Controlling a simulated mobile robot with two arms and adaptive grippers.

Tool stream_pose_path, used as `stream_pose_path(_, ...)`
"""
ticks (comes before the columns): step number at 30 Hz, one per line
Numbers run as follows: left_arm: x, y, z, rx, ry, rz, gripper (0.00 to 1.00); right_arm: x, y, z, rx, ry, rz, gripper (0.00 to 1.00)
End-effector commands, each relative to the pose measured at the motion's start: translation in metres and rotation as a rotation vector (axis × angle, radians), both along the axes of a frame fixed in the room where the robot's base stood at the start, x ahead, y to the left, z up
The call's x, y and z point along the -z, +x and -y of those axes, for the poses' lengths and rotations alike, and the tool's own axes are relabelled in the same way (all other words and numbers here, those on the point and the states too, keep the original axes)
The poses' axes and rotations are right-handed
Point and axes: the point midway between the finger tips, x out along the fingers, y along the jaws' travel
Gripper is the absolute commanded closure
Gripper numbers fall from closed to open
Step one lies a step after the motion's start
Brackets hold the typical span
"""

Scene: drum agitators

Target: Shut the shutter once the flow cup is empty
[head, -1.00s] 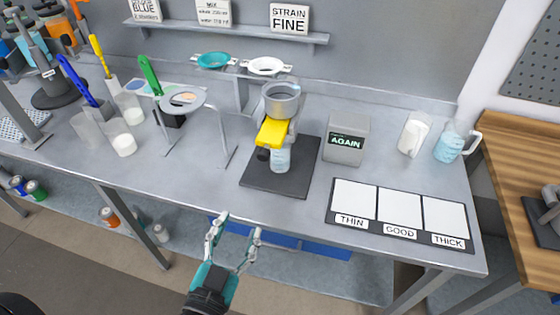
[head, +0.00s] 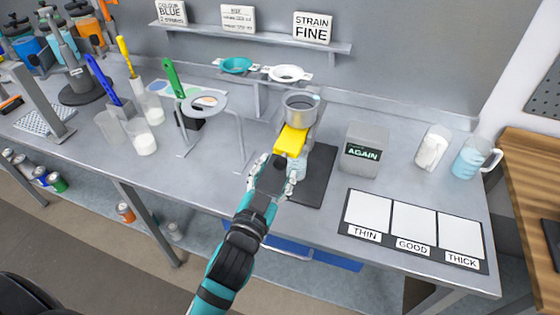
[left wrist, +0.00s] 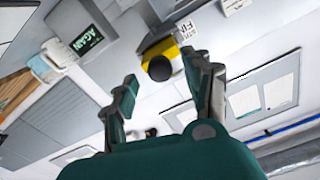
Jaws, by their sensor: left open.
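The grey flow cup (head: 300,106) stands on its stand over a dark base mat (head: 318,180). I cannot tell how much liquid is in it. The yellow shutter (head: 291,140) sticks out in front below the cup; it also shows in the left wrist view (left wrist: 157,46), with a black round end. My left gripper (head: 277,170) is open and empty, just in front of and below the shutter, fingers pointing toward it. A clear container below the cup is mostly hidden behind the gripper. My right gripper is not in view.
A grey box reading AGAIN (head: 362,150) stands right of the stand. A board marked THIN, GOOD, THICK (head: 415,232) lies at the front right. A ring stand (head: 207,103) is on the left. A blue-liquid jug (head: 473,158) stands far right.

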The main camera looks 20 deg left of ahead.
Motion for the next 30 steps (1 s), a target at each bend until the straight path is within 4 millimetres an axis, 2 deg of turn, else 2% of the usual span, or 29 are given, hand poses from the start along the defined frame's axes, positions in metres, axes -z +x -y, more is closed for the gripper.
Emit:
stream_pose_path(3, 0.000, 0.017, 0.001, 0.001, 0.001, 0.003, 0.49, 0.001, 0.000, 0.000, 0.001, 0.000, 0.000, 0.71)
stream_pose_path(6, 0.000, 0.026, 0.001, 0.000, -0.001, 0.001, 0.49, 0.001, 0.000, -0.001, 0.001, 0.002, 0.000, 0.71)
stream_pose_path(17, 0.000, 0.031, 0.001, 0.000, -0.001, -0.001, 0.49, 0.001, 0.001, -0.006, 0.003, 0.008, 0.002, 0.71)
stream_pose_path(27, 0.000, 0.030, 0.001, 0.000, -0.001, 0.000, 0.92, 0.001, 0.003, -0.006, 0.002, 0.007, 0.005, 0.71)
stream_pose_path(29, 0.000, 0.030, 0.001, 0.000, -0.001, 0.000, 1.00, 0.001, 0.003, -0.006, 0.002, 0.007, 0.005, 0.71)
stream_pose_path(30, 0.000, 0.030, 0.001, 0.000, -0.001, 0.000, 1.00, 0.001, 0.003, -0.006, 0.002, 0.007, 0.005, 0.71)
